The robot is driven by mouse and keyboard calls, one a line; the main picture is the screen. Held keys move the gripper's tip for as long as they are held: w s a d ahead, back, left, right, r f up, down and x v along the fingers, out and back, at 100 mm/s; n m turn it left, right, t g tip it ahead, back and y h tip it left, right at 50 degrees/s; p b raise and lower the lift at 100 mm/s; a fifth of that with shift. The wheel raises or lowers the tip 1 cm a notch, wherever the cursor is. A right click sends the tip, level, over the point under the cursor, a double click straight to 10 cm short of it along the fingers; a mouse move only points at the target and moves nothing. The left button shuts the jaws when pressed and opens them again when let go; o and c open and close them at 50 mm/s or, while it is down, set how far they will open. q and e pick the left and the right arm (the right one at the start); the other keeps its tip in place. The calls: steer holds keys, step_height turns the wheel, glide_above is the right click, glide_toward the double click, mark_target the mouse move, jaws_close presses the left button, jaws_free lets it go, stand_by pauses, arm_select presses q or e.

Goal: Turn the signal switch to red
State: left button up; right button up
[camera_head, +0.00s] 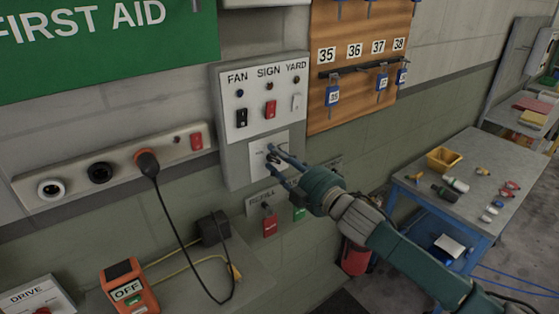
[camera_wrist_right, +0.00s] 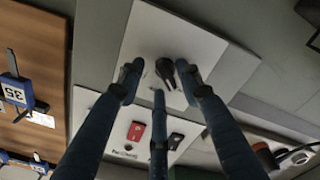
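A pale plate with a dark rotary knob (camera_wrist_right: 166,72) is in the right wrist view, probably the signal switch. The plate (camera_head: 258,160) also shows in the head view, under the FAN, SIGN and YARD switches, with its knob mostly hidden by my fingers. My right gripper (camera_head: 277,157) is in front of the plate. In the wrist view its fingers (camera_wrist_right: 160,82) are spread, with the knob seen between their tips. I cannot tell whether they touch it. The knob's setting is not clear. My left gripper is not in view.
The grey panel (camera_head: 215,100) above has a red SIGN rocker (camera_head: 270,109) and a black FAN rocker (camera_head: 241,118). Red and green tags (camera_head: 269,226) hang below. A key board (camera_head: 350,110) is to the right. A socket strip (camera_head: 75,187) is left.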

steer(key=shift+s+f, duration=0.1)
steer(key=v, duration=1.2)
